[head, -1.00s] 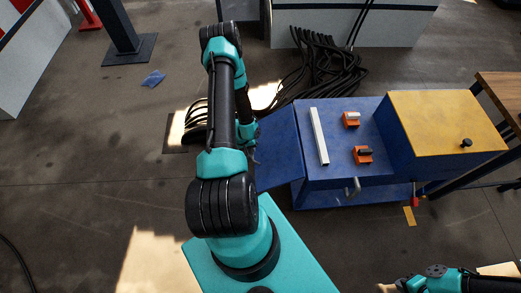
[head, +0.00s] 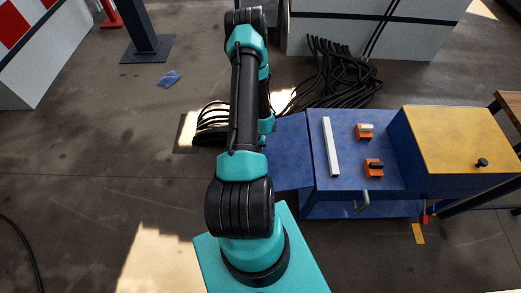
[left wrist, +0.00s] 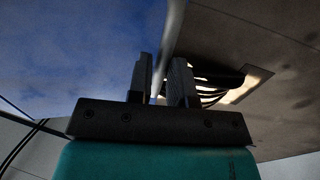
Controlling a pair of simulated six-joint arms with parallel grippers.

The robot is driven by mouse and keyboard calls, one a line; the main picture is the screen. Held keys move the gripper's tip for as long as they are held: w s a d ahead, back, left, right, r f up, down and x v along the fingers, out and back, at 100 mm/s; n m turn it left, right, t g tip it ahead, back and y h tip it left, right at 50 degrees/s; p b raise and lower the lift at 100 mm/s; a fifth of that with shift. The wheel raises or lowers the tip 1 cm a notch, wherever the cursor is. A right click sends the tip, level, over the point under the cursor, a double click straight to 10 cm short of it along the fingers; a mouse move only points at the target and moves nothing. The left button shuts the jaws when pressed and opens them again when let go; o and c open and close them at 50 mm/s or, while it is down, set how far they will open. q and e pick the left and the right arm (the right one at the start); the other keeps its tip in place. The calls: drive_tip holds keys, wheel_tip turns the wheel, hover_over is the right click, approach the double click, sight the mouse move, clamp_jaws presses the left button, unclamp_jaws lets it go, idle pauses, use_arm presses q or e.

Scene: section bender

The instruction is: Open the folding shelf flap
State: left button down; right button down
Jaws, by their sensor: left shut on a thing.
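The folding shelf flap (head: 292,152) is a blue panel on the left side of the blue bench (head: 397,183). In the head view it sits out to the side, looking close to level with the bench top. My right gripper is not in view.
On the bench top lie a white bar (head: 331,147) and two orange blocks (head: 365,131) (head: 374,167). A yellow-topped blue box (head: 458,138) stands at the right. Black cables (head: 345,80) lie behind. The floor at left is mostly clear.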

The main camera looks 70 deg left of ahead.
use_arm(q)
wheel_tip(320, 180, up, 9)
drive_tip(key=w, duration=0.1)
drive_tip(key=shift+w+d, duration=0.25)
drive_tip(key=shift+d, duration=0.15)
drive_tip(key=c, duration=1.1)
unclamp_jaws()
drive_tip(key=shift+w, duration=0.15)
drive_tip(key=shift+r, duration=0.1)
